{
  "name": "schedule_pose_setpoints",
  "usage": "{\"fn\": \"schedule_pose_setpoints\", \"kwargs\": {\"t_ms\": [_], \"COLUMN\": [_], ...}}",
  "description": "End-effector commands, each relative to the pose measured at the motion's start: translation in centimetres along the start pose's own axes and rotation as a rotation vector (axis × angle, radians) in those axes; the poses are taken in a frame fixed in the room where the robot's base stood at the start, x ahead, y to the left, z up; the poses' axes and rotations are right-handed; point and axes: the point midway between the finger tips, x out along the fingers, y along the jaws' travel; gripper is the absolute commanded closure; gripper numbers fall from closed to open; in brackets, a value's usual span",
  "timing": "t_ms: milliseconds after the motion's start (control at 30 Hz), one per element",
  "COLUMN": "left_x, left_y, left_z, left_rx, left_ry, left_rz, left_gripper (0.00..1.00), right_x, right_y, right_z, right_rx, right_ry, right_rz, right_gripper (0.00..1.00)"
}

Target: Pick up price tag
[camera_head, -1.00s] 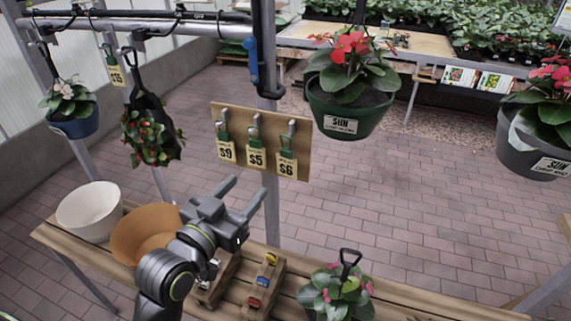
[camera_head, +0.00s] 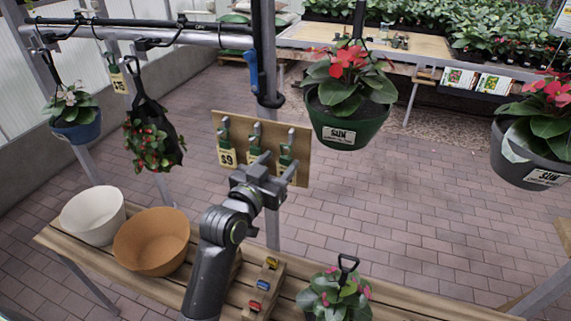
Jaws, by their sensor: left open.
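A wooden board (camera_head: 302,143) hangs on the post with several hooks that carry price tags on green clips. The left price tag, $9 (camera_head: 227,157), shows clearly. The middle price tag's green clip (camera_head: 254,140) shows, but its lower part is hidden behind my gripper. The right price tag (camera_head: 285,161) is also partly covered. My left gripper (camera_head: 279,163) is open in front of the board, its fingers pointing at the middle and right tags. I cannot tell whether it touches them.
A wooden bench below holds a white bowl (camera_head: 92,213), an orange bowl (camera_head: 152,242), a block with small coloured pieces (camera_head: 264,287) and a potted plant (camera_head: 336,293). A green hanging pot (camera_head: 347,130) is right of the board. Another price tag (camera_head: 119,82) hangs at the left.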

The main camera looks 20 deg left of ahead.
Motion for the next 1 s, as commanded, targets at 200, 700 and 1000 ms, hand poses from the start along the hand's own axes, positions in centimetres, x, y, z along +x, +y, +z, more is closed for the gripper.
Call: {"fn": "schedule_pose_setpoints", "kwargs": {"t_ms": [200,700,1000], "left_x": [2.7,3.3,3.3], "left_y": [0.3,0.3,0.3], "left_z": [-0.4,-0.2,-0.2], "left_rx": [0.001,0.001,0.001], "left_ry": [-0.001,-0.001,-0.001], "left_rz": [0.0,-0.001,-0.001], "left_gripper": [0.47,0.66,0.87], "right_x": [-1.4,-1.4,-1.4], "right_y": [0.0,0.1,0.1], "right_z": [-0.1,-0.1,-0.1], "right_rx": [0.001,0.001,0.001], "right_ry": [-0.001,-0.001,-0.001], "right_rz": [-0.001,-0.001,-0.001], "right_gripper": [0.45,0.45,0.45]}}
